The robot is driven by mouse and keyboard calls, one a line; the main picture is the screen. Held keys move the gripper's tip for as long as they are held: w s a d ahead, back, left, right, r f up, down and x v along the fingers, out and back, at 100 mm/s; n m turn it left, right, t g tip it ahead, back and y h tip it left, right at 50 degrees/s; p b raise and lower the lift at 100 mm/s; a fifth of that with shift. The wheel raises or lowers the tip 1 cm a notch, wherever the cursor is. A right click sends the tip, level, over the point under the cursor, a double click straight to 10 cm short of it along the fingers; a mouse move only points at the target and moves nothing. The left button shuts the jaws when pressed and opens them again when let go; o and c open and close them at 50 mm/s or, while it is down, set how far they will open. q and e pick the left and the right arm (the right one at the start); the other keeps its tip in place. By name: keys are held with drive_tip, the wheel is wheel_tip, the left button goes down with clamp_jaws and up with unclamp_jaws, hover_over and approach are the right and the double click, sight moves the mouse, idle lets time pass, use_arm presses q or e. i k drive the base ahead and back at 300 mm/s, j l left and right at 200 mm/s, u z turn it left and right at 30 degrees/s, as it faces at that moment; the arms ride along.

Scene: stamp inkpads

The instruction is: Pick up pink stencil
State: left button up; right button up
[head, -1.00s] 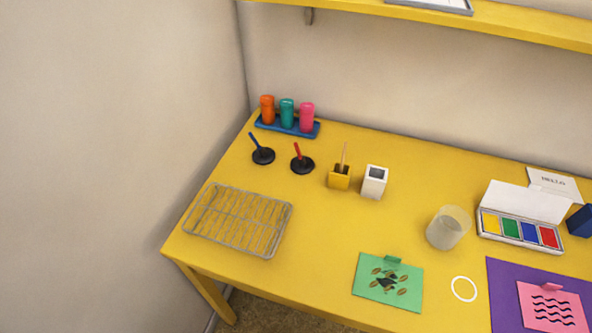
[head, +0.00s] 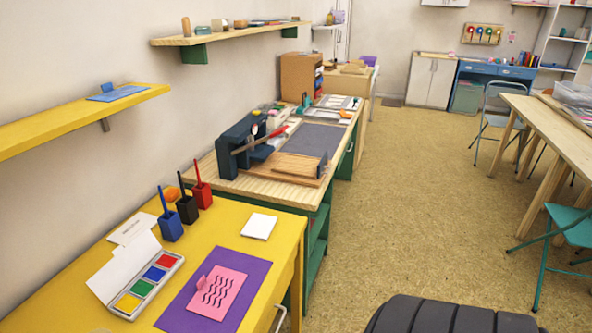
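The pink stencil (head: 217,293) lies flat on a purple mat (head: 176,318) on the yellow table (head: 280,229). It has black wavy lines and a small raised pink tab at its upper left. It is fully in view. Neither of my grippers shows in the head view.
An open inkpad box (head: 143,288) with four colours stands left of the mat. Blue, black and red holders (head: 203,196) with brushes stand behind it, and a white pad (head: 259,226) lies near the right edge.

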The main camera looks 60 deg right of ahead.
sight(216, 295)
drive_tip(key=z, duration=1.15)
